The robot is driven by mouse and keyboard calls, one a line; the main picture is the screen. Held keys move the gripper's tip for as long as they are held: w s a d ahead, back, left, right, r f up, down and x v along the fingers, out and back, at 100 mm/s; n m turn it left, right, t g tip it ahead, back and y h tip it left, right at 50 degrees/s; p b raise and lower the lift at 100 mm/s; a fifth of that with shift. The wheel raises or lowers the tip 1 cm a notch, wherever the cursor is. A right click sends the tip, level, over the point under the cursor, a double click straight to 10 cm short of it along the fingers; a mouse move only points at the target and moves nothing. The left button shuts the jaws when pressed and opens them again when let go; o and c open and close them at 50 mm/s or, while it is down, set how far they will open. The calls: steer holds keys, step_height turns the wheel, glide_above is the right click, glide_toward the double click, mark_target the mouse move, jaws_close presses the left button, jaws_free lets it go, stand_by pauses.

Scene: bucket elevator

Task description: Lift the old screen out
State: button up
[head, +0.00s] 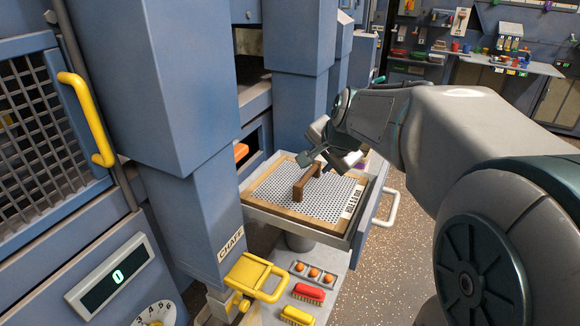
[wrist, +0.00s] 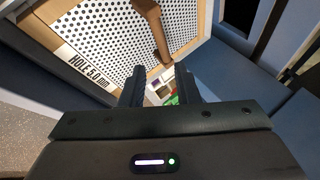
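The old screen is a perforated white sheet in a wooden frame (head: 290,222), lying in a pulled-out grey drawer (head: 270,215). A brown handle (head: 306,181) stands up from its middle. In the wrist view the screen (wrist: 105,35) fills the upper left, with a "HOLE 5.0 mm" label (wrist: 86,66), and the handle (wrist: 152,28) runs down from the top edge. My gripper (head: 318,160) is above the screen, close to the handle in the head view. In the wrist view its fingers (wrist: 161,88) are apart, with nothing held between them; the handle is beyond them.
The drawer's white pull (head: 388,208) is on its right side. Below are a yellow clamp handle (head: 256,276), a tray of orange balls (head: 313,272), and red and yellow brushes (head: 308,292).

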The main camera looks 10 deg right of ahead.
mark_target(309, 174)
steer(key=x, duration=0.7)
steer(key=shift+p+x, duration=0.35)
steer(key=shift+x, duration=2.4)
steer(key=shift+w, duration=0.1)
jaws_close()
steer(key=shift+r, duration=0.1)
